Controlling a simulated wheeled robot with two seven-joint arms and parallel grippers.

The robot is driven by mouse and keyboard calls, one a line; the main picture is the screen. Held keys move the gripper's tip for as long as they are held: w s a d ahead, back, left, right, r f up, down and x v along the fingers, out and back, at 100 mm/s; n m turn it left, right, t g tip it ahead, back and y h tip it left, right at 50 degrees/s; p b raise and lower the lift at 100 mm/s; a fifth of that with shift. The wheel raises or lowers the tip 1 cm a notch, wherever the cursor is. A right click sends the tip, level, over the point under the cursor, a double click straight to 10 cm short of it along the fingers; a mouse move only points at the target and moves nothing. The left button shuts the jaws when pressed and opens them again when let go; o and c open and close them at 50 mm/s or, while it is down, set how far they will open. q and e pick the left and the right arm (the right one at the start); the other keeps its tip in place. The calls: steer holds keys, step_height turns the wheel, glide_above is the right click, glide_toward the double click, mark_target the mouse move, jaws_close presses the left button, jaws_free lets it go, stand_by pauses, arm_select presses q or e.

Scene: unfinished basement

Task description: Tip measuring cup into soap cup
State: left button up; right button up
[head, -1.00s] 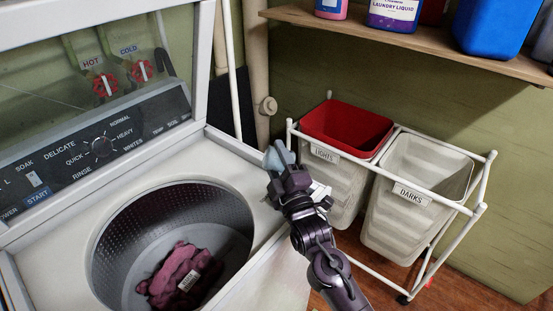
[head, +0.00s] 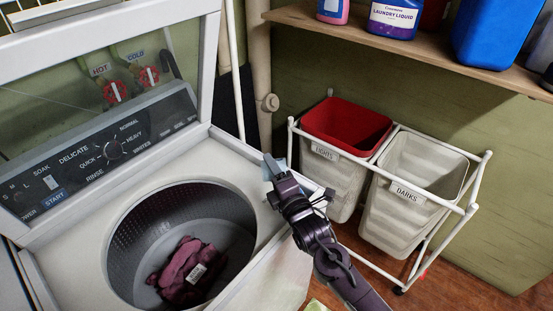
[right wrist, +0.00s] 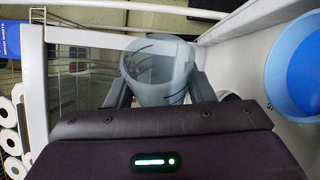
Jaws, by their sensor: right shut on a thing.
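My right gripper (head: 273,167) is above the right rim of the washer, near the laundry hampers. It is shut on a translucent pale-blue measuring cup (right wrist: 158,72), which shows between its fingers in the right wrist view. In the head view only a small bluish part of the cup shows beside the fingers. What the cup holds is not clear. I cannot make out a soap cup for certain. A round blue thing (right wrist: 296,66) set against white is at the right of the right wrist view, apart from the measuring cup. My left gripper is not in view.
The open washer drum (head: 228,218) holds a maroon cloth (head: 188,268). Hampers with a red (head: 345,124) and a white bin (head: 420,165) stand to the right. A shelf (head: 440,45) with laundry bottles is above them. White rolls (right wrist: 10,140) show in the right wrist view.

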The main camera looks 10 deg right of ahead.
steer(key=n, duration=0.1)
steer(key=f+n+g+p, duration=0.1)
steer(key=n, duration=0.1)
steer(key=n+g+p, duration=0.1)
steer(key=shift+a+f+n+h, duration=0.25)
steer(key=shift+n+h, duration=0.05)
steer(key=shift+n, duration=0.1)
steer(key=r+n+p, duration=0.1)
steer(key=p, duration=0.1)
steer(key=n+p, duration=0.1)
steer(key=p, duration=0.1)
steer(key=shift+w+a+r+g+h, duration=0.1)
steer(key=shift+a+r+g+h, duration=0.2)
steer(key=shift+a+r+g, duration=0.1)
steer(key=shift+w+a+r+n+p, duration=0.15)
steer(key=shift+a+n+p, duration=0.35)
steer(key=shift+a+p, duration=0.35)
steer(key=w+a+f+n+g+h+p, duration=0.1)
steer(key=a+n+h+p, duration=0.2)
steer(key=a+n+p, duration=0.1)
steer(key=shift+a+g+p, duration=0.4)
steer(key=shift+a+p, duration=0.05)
steer(key=shift+a, duration=0.7)
steer(key=shift+f, duration=0.15)
